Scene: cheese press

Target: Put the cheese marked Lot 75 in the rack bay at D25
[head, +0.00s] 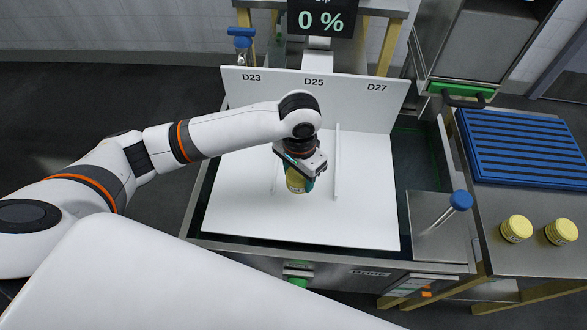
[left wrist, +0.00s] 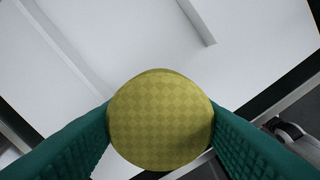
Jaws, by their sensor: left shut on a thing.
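My left gripper (head: 299,184) is shut on a yellow round cheese (head: 295,178), over the white rack board. In the left wrist view the cheese (left wrist: 160,120) sits between the two green fingers, its checked top facing the camera. No lot mark on it can be read. The white rack (head: 240,210) has a back panel (head: 345,105) labelled D23, D25 and D27. A thin divider (head: 337,165) stands to the right of the gripper, which is in front of the D25 label. I cannot tell whether the cheese touches the board. My right gripper is not in view.
Two more yellow cheeses (head: 516,228) (head: 562,231) stand on the steel table at the right, by a blue slatted mat (head: 525,146). A blue-knobbed lever (head: 461,200) stands at the rack's right. A display reading 0 % (head: 321,19) hangs behind. The front of the board is clear.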

